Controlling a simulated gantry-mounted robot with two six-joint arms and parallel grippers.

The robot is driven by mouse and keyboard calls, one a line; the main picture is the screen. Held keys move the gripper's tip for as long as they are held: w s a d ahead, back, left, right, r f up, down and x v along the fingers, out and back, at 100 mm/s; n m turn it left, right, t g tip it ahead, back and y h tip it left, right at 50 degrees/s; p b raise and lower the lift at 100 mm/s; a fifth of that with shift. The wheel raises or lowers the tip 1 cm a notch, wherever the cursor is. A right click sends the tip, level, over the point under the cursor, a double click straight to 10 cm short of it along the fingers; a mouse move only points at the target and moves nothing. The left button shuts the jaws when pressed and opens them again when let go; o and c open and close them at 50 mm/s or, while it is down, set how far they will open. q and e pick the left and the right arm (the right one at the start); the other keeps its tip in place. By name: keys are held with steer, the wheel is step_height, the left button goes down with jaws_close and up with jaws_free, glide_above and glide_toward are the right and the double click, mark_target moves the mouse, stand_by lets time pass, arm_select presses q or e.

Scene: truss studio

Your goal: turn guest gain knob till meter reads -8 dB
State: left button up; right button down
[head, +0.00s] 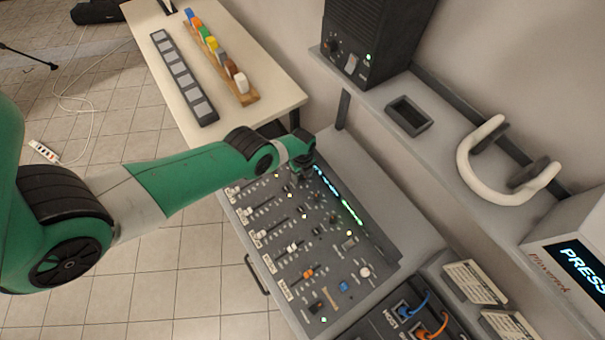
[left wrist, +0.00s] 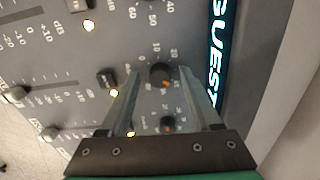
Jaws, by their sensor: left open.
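The mixer panel (head: 375,262) lies below my left arm in the head view. My left gripper (head: 303,162) points down at its far end and hides the controls under it. In the left wrist view a dark round knob (left wrist: 160,74) with an orange mark sits between the tips of my open left gripper (left wrist: 160,76). A gap shows on both sides of the knob. The lit word GUEST (left wrist: 228,50) is right beside it. A lit strip (head: 350,211) shows on the panel in the head view; its reading is too small to tell. My right gripper is not in view.
Other knobs (left wrist: 167,123), small lit buttons (left wrist: 89,25) and sliders (left wrist: 50,133) are close to the gripper. A table with coloured pieces (head: 215,45) is behind.

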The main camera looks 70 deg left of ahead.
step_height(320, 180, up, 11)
steer(key=p, duration=1.1)
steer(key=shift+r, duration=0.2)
